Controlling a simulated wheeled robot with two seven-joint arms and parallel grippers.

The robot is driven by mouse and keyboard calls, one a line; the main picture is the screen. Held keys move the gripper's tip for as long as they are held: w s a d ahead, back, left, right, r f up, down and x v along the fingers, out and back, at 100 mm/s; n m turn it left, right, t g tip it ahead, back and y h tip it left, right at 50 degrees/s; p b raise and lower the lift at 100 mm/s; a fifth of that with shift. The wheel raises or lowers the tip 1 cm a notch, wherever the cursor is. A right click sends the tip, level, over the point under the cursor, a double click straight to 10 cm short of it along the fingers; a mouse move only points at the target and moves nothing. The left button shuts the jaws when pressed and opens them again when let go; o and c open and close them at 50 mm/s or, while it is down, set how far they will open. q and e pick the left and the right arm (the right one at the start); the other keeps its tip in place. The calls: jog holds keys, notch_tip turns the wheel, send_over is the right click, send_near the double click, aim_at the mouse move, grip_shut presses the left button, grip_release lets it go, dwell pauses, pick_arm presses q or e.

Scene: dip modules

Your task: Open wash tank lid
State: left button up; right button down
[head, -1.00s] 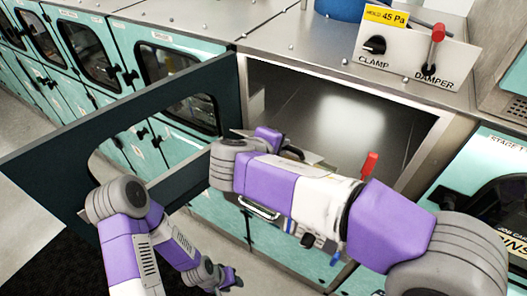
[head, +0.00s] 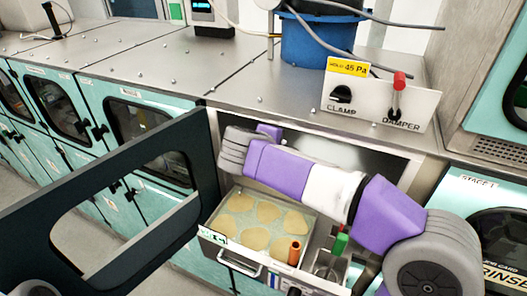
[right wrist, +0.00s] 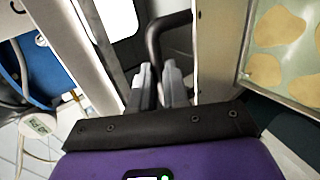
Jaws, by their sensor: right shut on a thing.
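In the right wrist view, my right gripper (right wrist: 157,88) is shut on a dark curved handle (right wrist: 166,36). In the head view its fingers are hidden behind my right arm, which crosses in front of the open compartment. Several pale yellow pieces lie in a shallow tray (head: 215,226) at the compartment's opening; the tray also shows in the right wrist view (right wrist: 243,70). I cannot clearly make out a wash tank lid in the head view. My left gripper is out of view.
A dark framed door (head: 197,140) stands swung open at the left. A damper and clamp panel (head: 365,104) and a blue drum (head: 305,48) stand on the steel top. An orange cylinder (head: 294,253) and a green piece (head: 340,243) sit right of the tray.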

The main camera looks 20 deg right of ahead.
jog(key=shift+w+r, duration=0.15)
jog(key=shift+r, duration=0.15)
jog(key=c, duration=1.5)
grip_release()
jog(key=shift+c, duration=0.2)
jog(key=o, duration=0.4)
jog(key=shift+s, duration=0.2)
jog(key=shift+f, duration=0.1)
jog(key=v, duration=0.7)
jog(key=shift+s+a+b, duration=0.15)
jog(key=shift+s+b, duration=0.05)
jog(key=shift+b, duration=0.15)
